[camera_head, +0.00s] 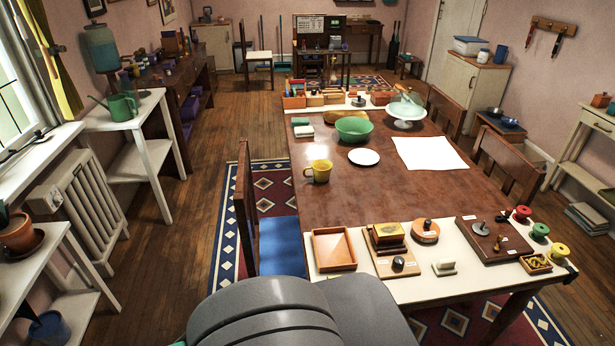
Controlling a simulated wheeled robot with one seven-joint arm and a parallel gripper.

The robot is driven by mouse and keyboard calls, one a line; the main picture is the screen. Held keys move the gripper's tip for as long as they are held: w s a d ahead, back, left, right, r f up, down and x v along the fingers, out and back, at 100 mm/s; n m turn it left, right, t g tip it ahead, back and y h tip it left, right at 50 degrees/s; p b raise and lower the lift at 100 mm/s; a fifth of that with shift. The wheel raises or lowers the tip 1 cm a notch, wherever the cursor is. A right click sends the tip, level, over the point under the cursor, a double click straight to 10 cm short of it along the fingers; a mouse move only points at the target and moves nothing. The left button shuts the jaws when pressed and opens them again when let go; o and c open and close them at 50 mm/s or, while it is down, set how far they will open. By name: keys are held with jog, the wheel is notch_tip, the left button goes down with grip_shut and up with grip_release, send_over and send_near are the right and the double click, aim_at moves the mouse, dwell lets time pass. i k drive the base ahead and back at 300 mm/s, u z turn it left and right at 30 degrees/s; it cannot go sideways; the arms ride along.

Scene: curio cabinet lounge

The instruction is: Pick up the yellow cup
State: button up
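The yellow cup (321,171) stands upright on the wooden dining table (352,208), near its left edge. Its handle points left. Nothing touches it. A white plate (364,157) lies a little behind it to the right, and a green bowl (354,129) stands farther back. My gripper is not in view. Only a grey rounded part of my own body shows at the bottom middle of the picture.
A white strip at the table's near end holds an orange tray (334,250), small boxes and several spools. White paper (429,153) lies right of the plate. A chair (246,203) stands at the table's left side. The wooden floor farther left is clear.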

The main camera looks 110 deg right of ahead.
aim_at(322, 168)
jog(key=z, duration=2.15)
jog(key=i, duration=2.4)
jog(key=u, duration=1.3)
jog(key=i, duration=0.2)
jog(key=z, duration=3.85)
jog(key=i, duration=0.4)
jog(key=u, duration=0.05)
